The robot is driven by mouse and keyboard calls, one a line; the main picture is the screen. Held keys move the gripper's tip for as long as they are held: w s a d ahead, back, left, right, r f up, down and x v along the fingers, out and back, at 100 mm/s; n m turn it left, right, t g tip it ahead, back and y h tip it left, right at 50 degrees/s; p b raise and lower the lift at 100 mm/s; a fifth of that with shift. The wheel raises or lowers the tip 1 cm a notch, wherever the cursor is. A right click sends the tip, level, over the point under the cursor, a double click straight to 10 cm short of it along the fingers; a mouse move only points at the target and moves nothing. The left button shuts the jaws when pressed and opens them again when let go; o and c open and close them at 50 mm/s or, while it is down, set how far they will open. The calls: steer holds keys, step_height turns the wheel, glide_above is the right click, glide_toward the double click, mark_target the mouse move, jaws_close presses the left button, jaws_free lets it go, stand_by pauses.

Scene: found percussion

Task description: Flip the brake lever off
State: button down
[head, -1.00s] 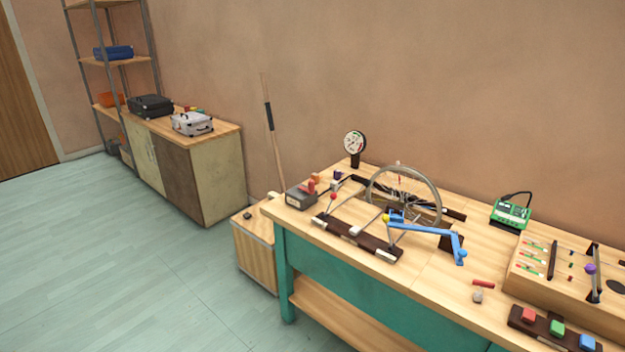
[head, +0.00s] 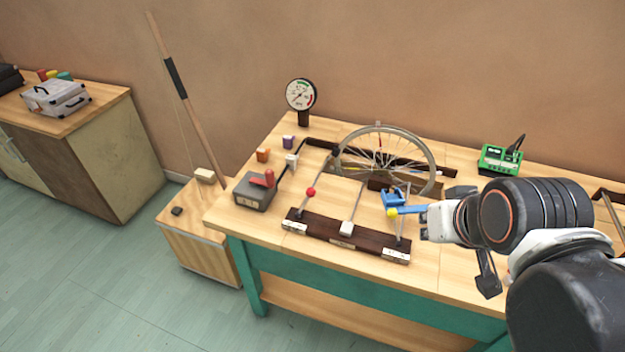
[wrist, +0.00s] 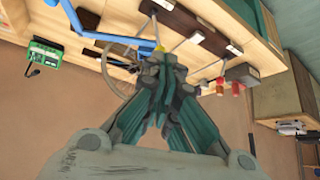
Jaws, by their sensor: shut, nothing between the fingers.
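A dark lever board (head: 340,232) lies along the bench's front edge, with a red-knobbed lever (head: 311,192), a pale-ended middle lever (head: 347,228) and a yellow-knobbed lever (head: 392,212). A grey box (head: 252,193) with a red switch lever (head: 263,180) stands at its left. I cannot read which is marked as brake. My gripper (wrist: 164,62) is shut and empty, its fingers together in the wrist view, with the yellow knob (wrist: 158,47) just beyond the tips. In the head view my arm reaches in from the right; the fingertips are hard to make out.
The bench's left front is clear of my arm.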

steer(key=shift+s+d, duration=0.1)
steer(key=w+a+r+m+g+y+p, duration=0.1)
steer(key=w+a+m+p, duration=0.15)
steer(key=w+m, duration=0.25)
steer(key=w+a+r+m+g+y+p, duration=0.1)
steer(key=w+r+m+g+p, duration=0.15)
steer(key=w+m, duration=0.2)
steer(key=w+a+f+m+g+y+p, duration=0.2)
steer(key=w+a+f+m+p, duration=0.2)
steer(key=w+f+m+p, duration=0.2)
steer(key=w+f+m, duration=0.2)
steer(key=w+m, duration=0.2)
steer(key=shift+w+a+f, duration=0.15)
steer(key=shift+w+a, duration=0.15)
steer(key=shift+f+g, duration=0.1)
steer(key=shift+g, duration=0.15)
